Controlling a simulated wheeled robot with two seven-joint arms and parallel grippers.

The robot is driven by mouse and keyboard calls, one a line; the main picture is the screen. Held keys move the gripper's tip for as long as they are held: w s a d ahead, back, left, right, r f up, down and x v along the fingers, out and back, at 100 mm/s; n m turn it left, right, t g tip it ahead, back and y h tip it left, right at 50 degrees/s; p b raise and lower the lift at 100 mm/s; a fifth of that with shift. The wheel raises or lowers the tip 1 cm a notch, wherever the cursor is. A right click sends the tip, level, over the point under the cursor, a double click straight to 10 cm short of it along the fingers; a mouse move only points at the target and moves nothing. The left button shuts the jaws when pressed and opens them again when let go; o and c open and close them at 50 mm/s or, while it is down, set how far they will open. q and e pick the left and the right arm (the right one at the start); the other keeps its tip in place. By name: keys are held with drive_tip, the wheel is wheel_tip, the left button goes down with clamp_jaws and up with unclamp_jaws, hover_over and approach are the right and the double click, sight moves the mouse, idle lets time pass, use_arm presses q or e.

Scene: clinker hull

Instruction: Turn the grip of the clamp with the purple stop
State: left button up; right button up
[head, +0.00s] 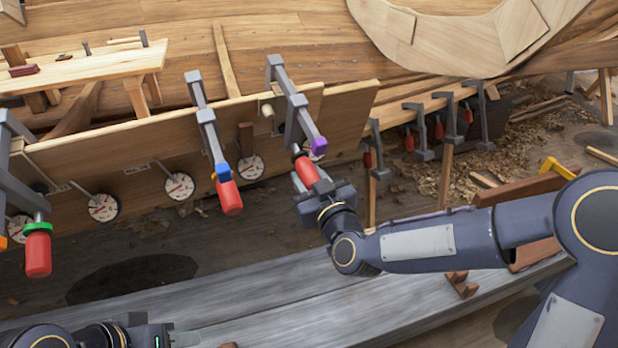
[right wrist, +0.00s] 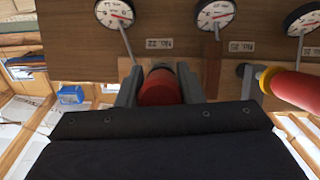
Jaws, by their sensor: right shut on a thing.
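The clamp with the purple stop (head: 319,146) sits on the hull plank, right of the middle clamp in the head view. Its red grip (head: 306,171) points down toward my right gripper. My right gripper (head: 318,190) is shut on this red grip, with the fingers on both sides of it. In the right wrist view the red grip (right wrist: 160,87) shows between the two grey fingers, its near part hidden by the gripper body. My left gripper (head: 155,335) is only partly in view at the bottom left, away from the clamps; its fingertips are not clear.
A clamp with a blue stop (head: 222,171) and red grip stands to the left, and one with a green stop (head: 37,228) further left. Round dials (head: 180,186) hang along the plank (head: 130,150). A grey board (head: 240,300) lies below. More clamps (head: 418,130) stand at right.

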drive_tip(key=shift+f+m+y+b, duration=0.15)
drive_tip(key=shift+m+y+b, duration=0.15)
drive_tip(key=shift+b, duration=0.6)
drive_tip(key=m+g+y+b, duration=0.1)
drive_tip(key=m+b, duration=0.1)
drive_tip(key=b, duration=0.2)
drive_tip(key=m+y+b, duration=0.2)
drive_tip(key=b, duration=0.2)
drive_tip(key=shift+a+f+g+y+b, duration=0.15)
drive_tip(key=shift+g+y+b, duration=0.15)
drive_tip(key=shift+g+b, duration=0.1)
drive_tip(key=shift+s+a+r+m+y+b, duration=0.1)
drive_tip(key=shift+r+m+y+b, duration=0.1)
drive_tip(key=shift+m+y+b, duration=0.55)
drive_tip(key=shift+s+a+r+m+g+y, duration=0.15)
drive_tip(key=shift+m+y, duration=0.25)
drive_tip(key=shift+m, duration=0.35)
drive_tip(key=shift+r+m+g+y, duration=0.15)
drive_tip(key=shift+m+y, duration=0.2)
drive_tip(key=shift+m, duration=0.35)
drive_tip(key=shift+f, duration=0.15)
drive_tip(key=o, duration=1)
